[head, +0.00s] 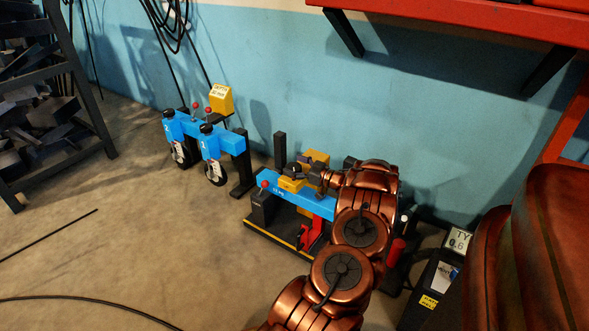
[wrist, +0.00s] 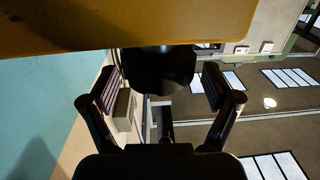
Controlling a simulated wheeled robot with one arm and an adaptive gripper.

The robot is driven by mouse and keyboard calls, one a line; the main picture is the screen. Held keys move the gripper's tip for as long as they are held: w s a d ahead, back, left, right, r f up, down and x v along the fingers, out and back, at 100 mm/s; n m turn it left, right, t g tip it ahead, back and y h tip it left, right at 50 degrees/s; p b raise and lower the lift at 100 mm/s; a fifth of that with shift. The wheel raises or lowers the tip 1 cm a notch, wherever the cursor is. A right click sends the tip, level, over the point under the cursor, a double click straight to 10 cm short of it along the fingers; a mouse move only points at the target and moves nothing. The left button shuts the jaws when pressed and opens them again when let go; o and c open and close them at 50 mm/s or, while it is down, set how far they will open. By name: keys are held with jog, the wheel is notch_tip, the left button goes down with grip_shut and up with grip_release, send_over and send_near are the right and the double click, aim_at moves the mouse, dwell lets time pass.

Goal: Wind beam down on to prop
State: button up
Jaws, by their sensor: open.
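A blue beam (head: 322,206) with white marking lies across a low black stand in the head view, tilted down to the right in the picture. A red upright piece (head: 311,236) stands under it; I cannot tell whether it is the prop or whether they touch. Yellow blocks (head: 318,157) sit at the beam. My gripper (head: 308,177) is over the beam, coming from the right, and hides part of it. In the wrist view my gripper (wrist: 162,78) is open, its fingers on either side of a dark round knob (wrist: 160,68), with gaps showing. A yellow surface (wrist: 150,25) fills the top.
Two similar blue units (head: 222,145) with black wheels stand to the left, with a yellow box (head: 221,98) behind. A blue wall (head: 240,60) is close behind. A red shelf (head: 450,20) overhangs at right. A black case (head: 432,292) is at lower right. The left floor is mostly clear.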

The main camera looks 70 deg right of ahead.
aim_at(294, 167)
notch_tip(294, 167, up, 8)
jog(key=shift+r, duration=0.2)
dwell(0.4)
